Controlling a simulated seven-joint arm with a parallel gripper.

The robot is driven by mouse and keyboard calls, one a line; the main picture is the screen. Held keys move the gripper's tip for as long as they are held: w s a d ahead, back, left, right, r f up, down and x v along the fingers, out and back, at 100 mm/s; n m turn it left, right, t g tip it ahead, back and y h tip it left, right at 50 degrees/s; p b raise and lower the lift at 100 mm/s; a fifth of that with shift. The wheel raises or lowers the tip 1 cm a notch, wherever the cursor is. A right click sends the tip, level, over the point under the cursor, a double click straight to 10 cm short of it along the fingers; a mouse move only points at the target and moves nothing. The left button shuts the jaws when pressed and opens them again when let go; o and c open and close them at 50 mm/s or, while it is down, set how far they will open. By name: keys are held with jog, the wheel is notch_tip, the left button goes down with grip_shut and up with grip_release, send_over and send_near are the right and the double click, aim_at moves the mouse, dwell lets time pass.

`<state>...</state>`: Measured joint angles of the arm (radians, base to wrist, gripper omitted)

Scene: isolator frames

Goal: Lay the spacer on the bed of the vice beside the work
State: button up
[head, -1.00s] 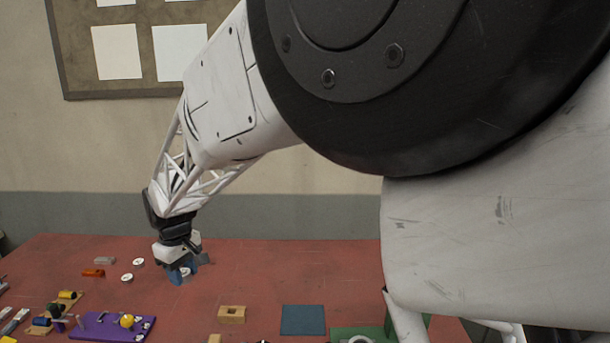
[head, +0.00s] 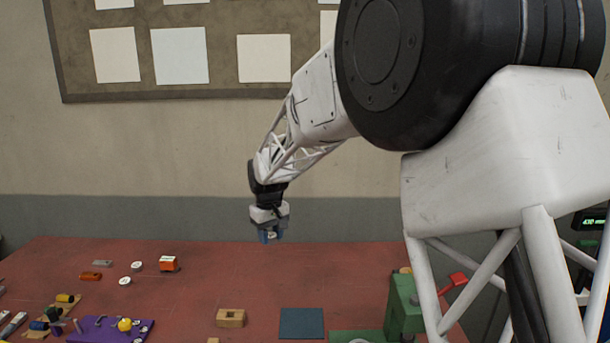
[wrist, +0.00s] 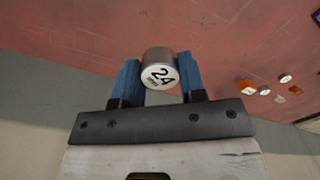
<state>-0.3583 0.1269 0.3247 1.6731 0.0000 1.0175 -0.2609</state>
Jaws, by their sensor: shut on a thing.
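My gripper (head: 271,237) is in the air above the far part of the red table. In the wrist view its blue fingers (wrist: 160,80) are shut on the spacer (wrist: 159,70), a short grey metal cylinder. Its white end face reads 24 and is turned toward the camera. In the head view only a small light part of the spacer shows between the fingers. A green machine (head: 403,302) with a red handle stands at the right, partly behind my arm. It may be the vice, but its bed and the work cannot be made out.
Two white-topped discs (head: 137,266) and an orange-and-white block (head: 168,264) lie at the far left. A purple board (head: 98,330) with a yellow knob, a wooden block (head: 230,318) and a dark blue mat (head: 301,323) lie nearer. The table's far middle is clear.

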jog(key=w+d+m, duration=0.2)
jog(key=w+d, duration=0.1)
jog(key=d, duration=0.8)
jog(key=w+d+m, duration=0.2)
jog(key=w+d, duration=0.2)
jog(key=d, duration=0.8)
jog(key=w+d+m, duration=0.3)
jog(key=w+d, duration=0.1)
jog(key=d, duration=0.7)
jog(key=shift+w+d+r, duration=0.15)
jog(key=shift+d+r, duration=0.2)
jog(key=shift+r, duration=0.05)
jog(key=shift+a, duration=0.1)
